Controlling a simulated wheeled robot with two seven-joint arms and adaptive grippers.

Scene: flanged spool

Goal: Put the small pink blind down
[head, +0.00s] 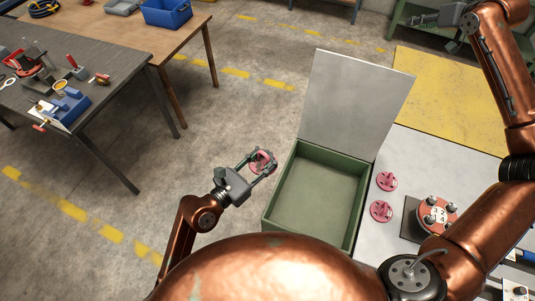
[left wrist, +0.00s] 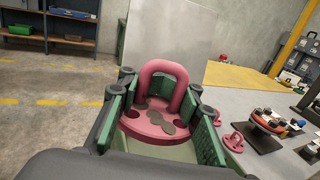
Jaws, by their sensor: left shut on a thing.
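A small pink blind (head: 263,161), a round disc with an arched handle, is between the fingers of my left gripper (head: 262,163). The left wrist view shows the blind (left wrist: 153,120) close up, with green finger pads (left wrist: 160,115) on both sides and dark patches on its disc. In the head view it is held left of the open green box, over the floor. My right gripper (head: 428,19) is far off at the top right, small, with nothing visible in it; its opening is unclear.
The green box (head: 318,190) is empty, its grey lid (head: 350,105) raised. Two more pink blinds (head: 387,181) (head: 381,211) lie on the grey table (head: 405,165), beside a red flanged part with dark knobs (head: 437,215). A dark workbench (head: 110,85) with tools stands left.

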